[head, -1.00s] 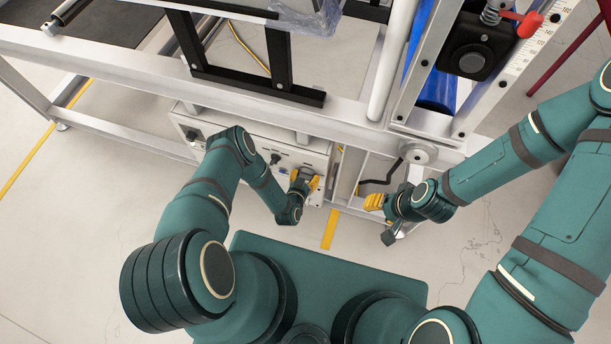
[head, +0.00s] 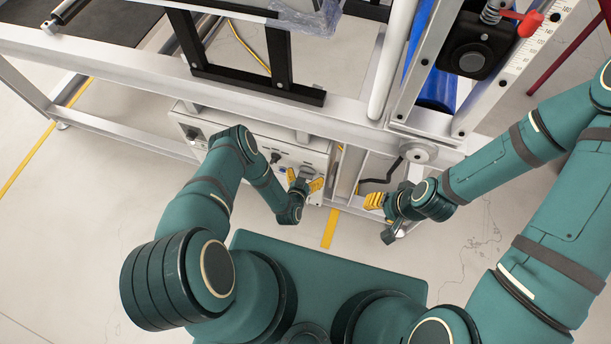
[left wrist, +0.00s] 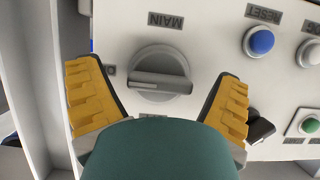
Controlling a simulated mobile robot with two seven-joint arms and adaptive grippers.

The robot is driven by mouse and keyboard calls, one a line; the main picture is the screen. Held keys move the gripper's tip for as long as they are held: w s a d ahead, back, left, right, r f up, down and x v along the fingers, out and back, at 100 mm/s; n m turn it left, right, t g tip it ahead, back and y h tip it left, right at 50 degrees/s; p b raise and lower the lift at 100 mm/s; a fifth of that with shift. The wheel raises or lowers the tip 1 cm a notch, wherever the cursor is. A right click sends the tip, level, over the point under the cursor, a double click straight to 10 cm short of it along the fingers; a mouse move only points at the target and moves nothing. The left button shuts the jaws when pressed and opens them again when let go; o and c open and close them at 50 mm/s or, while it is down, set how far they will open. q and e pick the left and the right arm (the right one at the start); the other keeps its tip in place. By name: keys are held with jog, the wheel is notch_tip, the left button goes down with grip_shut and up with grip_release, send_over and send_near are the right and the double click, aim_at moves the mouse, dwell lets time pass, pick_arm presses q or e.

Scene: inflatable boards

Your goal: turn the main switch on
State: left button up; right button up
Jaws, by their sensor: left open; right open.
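The main switch (left wrist: 160,75) is a grey round rotary knob with a raised bar handle, under an upside-down MAIN label in the left wrist view. Its handle lies roughly across the picture, slightly tilted. My left gripper (left wrist: 157,105) is open, with one yellow-padded finger on each side of the knob and gaps between. In the head view my left gripper (head: 304,182) is at the right end of the light control box (head: 262,138), and it hides the switch there. My right gripper (head: 375,202) is away to the right, by the frame's leg, empty.
A blue RESET button (left wrist: 260,41), a pale button (left wrist: 309,53) and a green button (left wrist: 307,124) are to the right of the switch. A dark knob (head: 276,158) is left of my left gripper. Metal frame rails (head: 270,113) run above the box.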

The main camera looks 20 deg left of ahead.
pick_arm(q)
jog(key=v, duration=0.7)
jog(key=shift+s, duration=0.3)
jog(key=shift+w+r, duration=0.1)
jog(key=shift+r, duration=0.1)
